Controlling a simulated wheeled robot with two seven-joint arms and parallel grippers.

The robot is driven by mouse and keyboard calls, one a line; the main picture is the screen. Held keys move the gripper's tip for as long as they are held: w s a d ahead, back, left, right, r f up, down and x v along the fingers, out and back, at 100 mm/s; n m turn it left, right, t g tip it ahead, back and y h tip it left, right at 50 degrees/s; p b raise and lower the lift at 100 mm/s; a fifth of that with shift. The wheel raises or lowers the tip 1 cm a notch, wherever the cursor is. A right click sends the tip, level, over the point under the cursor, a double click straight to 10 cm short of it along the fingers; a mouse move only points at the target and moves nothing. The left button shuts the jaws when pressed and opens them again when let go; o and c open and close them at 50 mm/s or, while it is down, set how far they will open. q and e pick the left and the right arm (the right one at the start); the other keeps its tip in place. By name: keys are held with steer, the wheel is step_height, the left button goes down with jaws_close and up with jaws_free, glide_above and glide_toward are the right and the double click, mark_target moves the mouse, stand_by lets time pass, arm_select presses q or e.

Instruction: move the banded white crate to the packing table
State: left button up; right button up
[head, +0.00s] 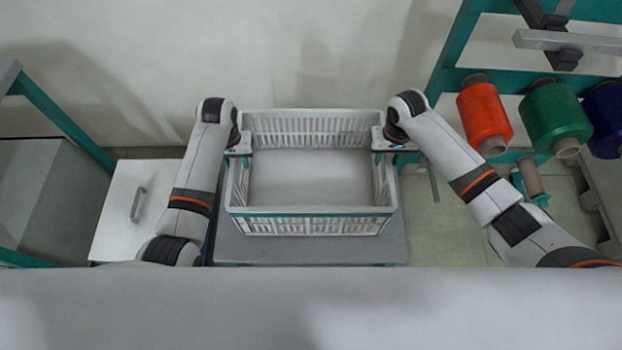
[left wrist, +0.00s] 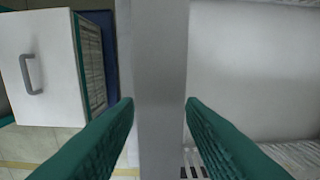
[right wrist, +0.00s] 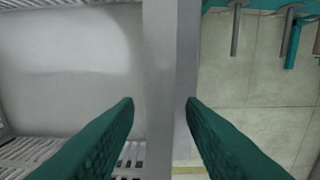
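The white crate (head: 310,226) has slatted walls and a teal band along its near rim. It stands upright on a grey-topped stand and looks empty. My left gripper (head: 238,150) is at the crate's left rim, and my right gripper (head: 387,143) is at its right rim. In the left wrist view the open fingers (left wrist: 159,101) lie either side of the crate's rim (left wrist: 160,50). In the right wrist view the fingers (right wrist: 160,101) are also apart, with the rim (right wrist: 160,50) between and below them, slightly off centre. Fingertip contact cannot be told.
The grey stand top (head: 310,251) shows in front of the crate. A white drawer cabinet (head: 125,215) is at left. At right, a teal rack holds orange (head: 484,114), green (head: 553,115) and blue (head: 606,112) bobbins. A wall is close behind the crate.

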arm_select(q)
steer(key=shift+f, duration=0.65)
arm_select(e)
steer(key=shift+f, duration=0.65)
arm_select(q)
steer(key=shift+c, duration=0.6)
arm_select(e)
steer(key=shift+c, duration=0.6)
arm_select(q)
jaws_close()
arm_select(e)
jaws_close()
arm_select(q)
steer(key=shift+r, duration=0.1)
arm_select(e)
steer(key=shift+r, duration=0.1)
